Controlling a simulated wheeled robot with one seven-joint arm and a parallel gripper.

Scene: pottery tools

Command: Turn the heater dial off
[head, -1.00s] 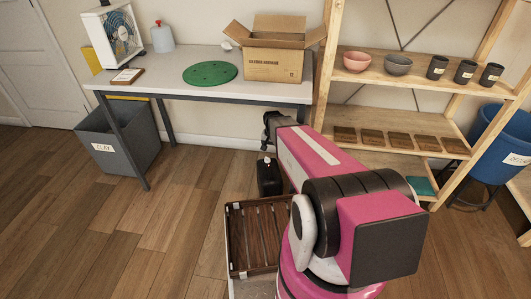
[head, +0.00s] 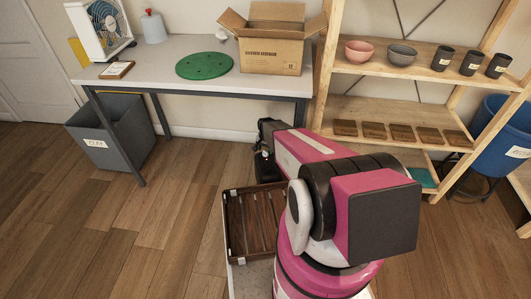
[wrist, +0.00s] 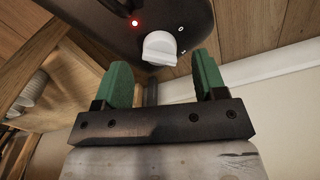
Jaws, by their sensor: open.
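The heater is a dark rounded body (wrist: 190,20) at the top of the wrist view. It bears a white dial (wrist: 159,48) with a raised grip bar and a lit red lamp (wrist: 135,22) beside it. My gripper (wrist: 160,68) is open, its two green fingers apart on either side of the dial. Nothing is between the fingertips, and I cannot tell if they touch the heater. In the head view a black shape (head: 267,168), likely the heater, stands on the floor partly behind my arm; my fingers are hidden there.
A grey table (head: 150,76) with a cardboard box (head: 270,52), green disc (head: 204,66) and fan (head: 103,28) stands at the back. A wooden shelf (head: 385,110) with bowls and cups is on the right. A slatted brown tray (head: 250,222) is beside my arm.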

